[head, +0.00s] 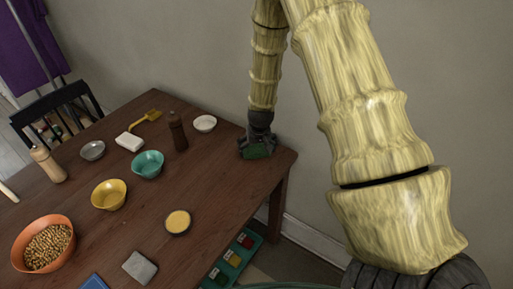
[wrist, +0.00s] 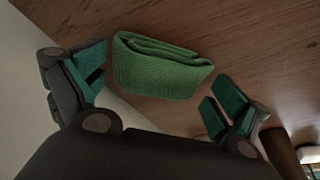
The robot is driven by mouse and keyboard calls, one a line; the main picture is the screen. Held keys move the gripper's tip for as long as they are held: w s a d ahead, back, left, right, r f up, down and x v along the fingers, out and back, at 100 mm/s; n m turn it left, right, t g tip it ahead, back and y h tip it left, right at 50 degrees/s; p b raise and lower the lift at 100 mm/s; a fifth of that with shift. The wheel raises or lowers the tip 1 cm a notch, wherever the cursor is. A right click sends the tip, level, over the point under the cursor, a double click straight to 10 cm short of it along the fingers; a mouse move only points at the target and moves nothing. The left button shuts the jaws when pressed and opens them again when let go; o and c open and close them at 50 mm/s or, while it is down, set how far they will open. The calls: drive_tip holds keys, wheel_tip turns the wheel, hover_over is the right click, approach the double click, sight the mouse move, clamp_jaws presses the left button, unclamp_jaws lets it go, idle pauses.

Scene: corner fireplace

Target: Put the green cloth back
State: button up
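The green cloth (wrist: 160,68) lies folded on the wooden table top in the wrist view. In the head view only a bit of the green cloth (head: 257,152) shows under my gripper (head: 256,148), near the table's far right corner. In the wrist view my gripper (wrist: 155,95) is open, with teal pads on both sides of the cloth. A gap shows between the cloth and the right finger; the left finger is nearer to it. I cannot tell how far above the table the fingertips are.
The table (head: 115,237) holds a dark pepper mill (head: 178,131), a white bowl (head: 205,123), a teal bowl (head: 148,164), a yellow bowl (head: 109,195) and an orange bowl of nuts (head: 29,245). A grey wall is close behind my gripper. A teal tray (head: 247,247) is below the table's right edge.

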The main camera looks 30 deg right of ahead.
drive_tip(key=shift+r, duration=0.15)
drive_tip(key=b+v, duration=0.1)
drive_tip(key=v, duration=1.1)
idle(0.3)
